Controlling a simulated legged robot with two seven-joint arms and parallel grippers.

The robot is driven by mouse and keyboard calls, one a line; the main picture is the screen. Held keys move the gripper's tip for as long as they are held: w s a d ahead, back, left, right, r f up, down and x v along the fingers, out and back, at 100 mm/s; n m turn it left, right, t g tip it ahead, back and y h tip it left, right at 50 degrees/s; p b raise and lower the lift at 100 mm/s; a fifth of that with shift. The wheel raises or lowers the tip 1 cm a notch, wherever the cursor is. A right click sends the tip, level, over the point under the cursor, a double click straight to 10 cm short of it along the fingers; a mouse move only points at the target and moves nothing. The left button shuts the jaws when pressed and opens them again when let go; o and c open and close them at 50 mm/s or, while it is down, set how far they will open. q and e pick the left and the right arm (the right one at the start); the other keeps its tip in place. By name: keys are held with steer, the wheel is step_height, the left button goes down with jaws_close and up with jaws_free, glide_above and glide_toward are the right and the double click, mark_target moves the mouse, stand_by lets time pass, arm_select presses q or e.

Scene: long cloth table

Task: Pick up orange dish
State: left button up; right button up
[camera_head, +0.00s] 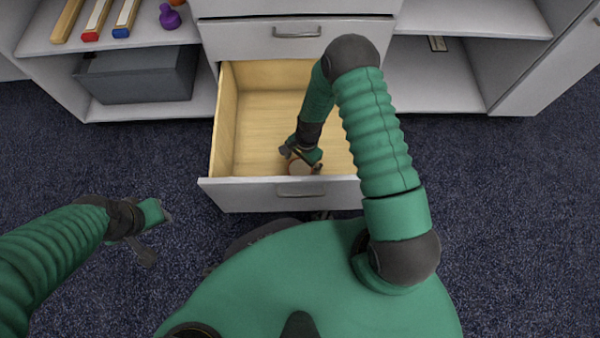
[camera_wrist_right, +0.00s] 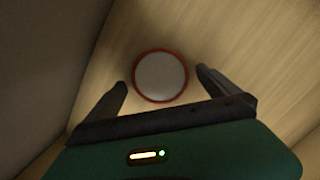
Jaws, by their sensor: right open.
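A small round dish with an orange-red rim and a pale grey inside (camera_wrist_right: 160,76) lies on the drawer floor in the right wrist view. In the head view, the dish (camera_head: 299,167) shows partly below my right gripper (camera_head: 302,163), near the drawer's front. My right gripper is open, and its two fingers (camera_wrist_right: 162,82) stand on either side of the dish's near part, apart from it in the picture. The height between fingers and dish is hard to tell. My left gripper (camera_head: 156,232) hangs over the carpet at the left, with fingers that look spread.
The open wooden drawer (camera_head: 228,130) has side walls and a white front panel (camera_head: 250,192) close to my right gripper. Shelves at the left hold a grey box (camera_head: 140,75), a purple object (camera_head: 169,16) and several bars. The drawer floor is otherwise clear where visible.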

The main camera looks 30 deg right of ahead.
step_height(320, 180, down, 2)
steer(key=shift+a, duration=0.1)
steer(key=shift+r, duration=0.2)
steer(key=c, duration=2.1)
